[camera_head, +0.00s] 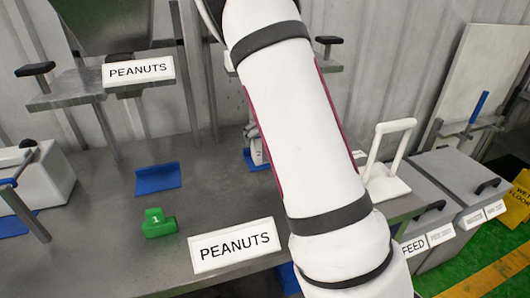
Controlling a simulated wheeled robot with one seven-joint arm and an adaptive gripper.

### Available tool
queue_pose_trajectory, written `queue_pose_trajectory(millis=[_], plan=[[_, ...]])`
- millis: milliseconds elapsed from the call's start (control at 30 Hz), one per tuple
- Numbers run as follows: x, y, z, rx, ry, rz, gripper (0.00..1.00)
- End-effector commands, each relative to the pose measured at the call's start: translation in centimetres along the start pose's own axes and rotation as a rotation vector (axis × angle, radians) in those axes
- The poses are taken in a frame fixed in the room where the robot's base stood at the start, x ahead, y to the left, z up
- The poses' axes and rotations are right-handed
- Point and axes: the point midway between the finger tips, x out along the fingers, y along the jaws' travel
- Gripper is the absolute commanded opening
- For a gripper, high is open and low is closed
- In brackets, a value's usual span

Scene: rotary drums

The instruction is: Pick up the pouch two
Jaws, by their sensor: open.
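A white pouch marked 2 (258,154) sits on the grey metal table, left of my arm. It is partly hidden behind my white arm, with a blue holder (252,164) beneath it. A small grey part of my gripper (252,133) shows at the arm's left edge, just above the pouch. The rest of the gripper is hidden by the arm, and I cannot tell whether it touches the pouch. A green pouch marked 1 (157,223) lies apart on the table, in front of an empty blue holder (158,178).
A PEANUTS sign (234,245) stands at the table's front. Another PEANUTS sign (138,72) hangs on the machine at the upper left. A white scoop-like frame (388,170) stands right of my arm, near grey bins (432,183).

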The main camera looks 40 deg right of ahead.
Motion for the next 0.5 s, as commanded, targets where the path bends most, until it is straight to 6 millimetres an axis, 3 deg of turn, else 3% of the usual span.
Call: queue_pose_trajectory(millis=[233,500], plan=[[0.09,0.01,-0.02,-0.001,0.001,0.0,0.98],[0.09,0.01,0.0,0.0,0.0,0.0,0.37]])
